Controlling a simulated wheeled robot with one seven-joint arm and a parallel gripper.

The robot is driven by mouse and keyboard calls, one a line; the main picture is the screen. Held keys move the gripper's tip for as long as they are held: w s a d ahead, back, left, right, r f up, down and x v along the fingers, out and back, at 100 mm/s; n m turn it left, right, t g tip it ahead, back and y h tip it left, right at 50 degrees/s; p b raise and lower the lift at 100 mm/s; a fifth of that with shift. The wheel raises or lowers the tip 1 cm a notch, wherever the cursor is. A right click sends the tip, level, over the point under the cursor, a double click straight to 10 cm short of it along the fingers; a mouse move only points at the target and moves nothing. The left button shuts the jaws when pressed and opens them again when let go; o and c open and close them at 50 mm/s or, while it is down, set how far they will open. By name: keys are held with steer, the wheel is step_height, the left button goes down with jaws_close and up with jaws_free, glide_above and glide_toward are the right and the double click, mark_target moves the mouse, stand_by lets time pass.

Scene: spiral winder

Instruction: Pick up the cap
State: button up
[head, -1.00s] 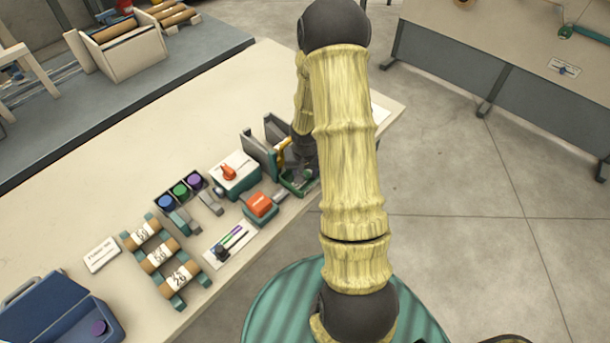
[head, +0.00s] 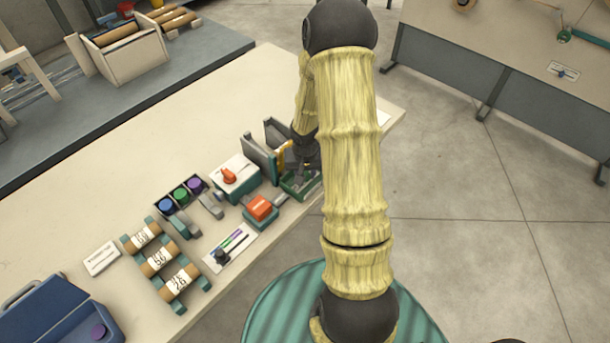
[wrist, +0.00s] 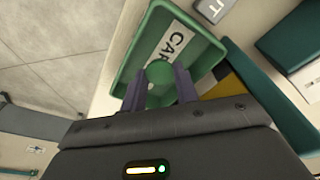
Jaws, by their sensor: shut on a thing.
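The cap (wrist: 160,72) is a small green round piece. In the wrist view it sits between the two dark fingers of my gripper (wrist: 159,88), which is shut on it. Behind it is a green tray (wrist: 205,55) with a white label that starts with "CA". I cannot tell whether the cap still touches the tray floor. In the head view my gripper (head: 304,165) is at the green tray (head: 312,187) near the table's right end, and the cap is hidden there.
Several labelled tubes (head: 160,257) lie on a teal rack. The table's back-left part is clear.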

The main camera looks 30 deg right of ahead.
step_height(320, 180, up, 9)
steer(key=shift+f+p, duration=0.15)
steer(key=shift+p, duration=0.25)
stand_by(0.4)
